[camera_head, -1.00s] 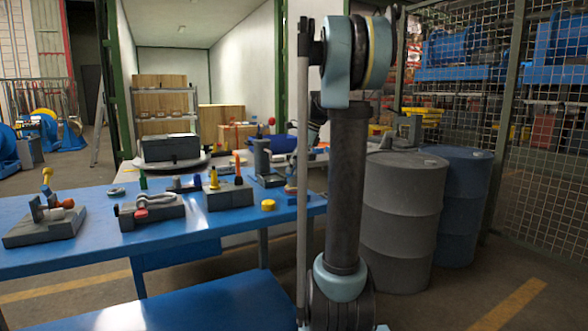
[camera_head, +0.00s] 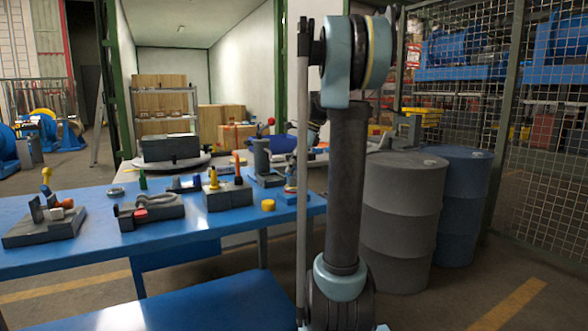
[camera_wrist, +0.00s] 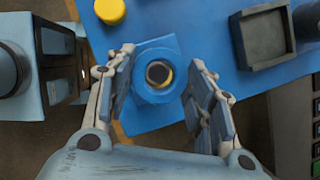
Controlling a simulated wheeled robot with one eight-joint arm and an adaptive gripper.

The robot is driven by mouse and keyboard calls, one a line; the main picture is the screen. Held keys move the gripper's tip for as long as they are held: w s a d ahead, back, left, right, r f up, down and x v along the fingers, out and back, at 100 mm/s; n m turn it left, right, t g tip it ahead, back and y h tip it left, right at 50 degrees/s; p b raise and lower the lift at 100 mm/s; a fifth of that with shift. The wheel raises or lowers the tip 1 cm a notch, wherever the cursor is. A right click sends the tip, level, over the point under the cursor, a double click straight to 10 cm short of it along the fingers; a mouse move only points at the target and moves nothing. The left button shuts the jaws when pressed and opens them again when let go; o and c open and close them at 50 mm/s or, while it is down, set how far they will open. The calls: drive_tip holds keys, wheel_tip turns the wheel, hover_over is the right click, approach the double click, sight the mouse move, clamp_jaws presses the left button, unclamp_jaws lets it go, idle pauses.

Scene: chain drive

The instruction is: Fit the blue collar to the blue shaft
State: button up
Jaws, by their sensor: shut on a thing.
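In the wrist view my gripper (camera_wrist: 162,68) has its two fingers on either side of a blue collar-like piece (camera_wrist: 146,92) and is shut on it. The piece has a squarish blue part with a round rim. Its round hole faces me and shows dark with a yellowish edge inside. A blue surface lies behind it, so its outline partly blends in. I cannot tell whether a shaft is in the hole. No blue shaft is clear in either view.
The blue bench (camera_head: 180,243) carries several grey fixtures, including one with a yellow peg (camera_head: 213,178). A yellow puck (camera_head: 268,205) lies near its front edge and also shows in the wrist view (camera_wrist: 110,10). Drums (camera_head: 400,220) stand right.

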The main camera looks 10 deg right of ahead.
drive_tip(key=shift+f, duration=2.35)
drive_tip(key=o, duration=1.5)
drive_tip(key=shift+c, duration=0.2)
drive_tip(key=v, duration=1.2)
drive_tip(key=shift+a, duration=0.1)
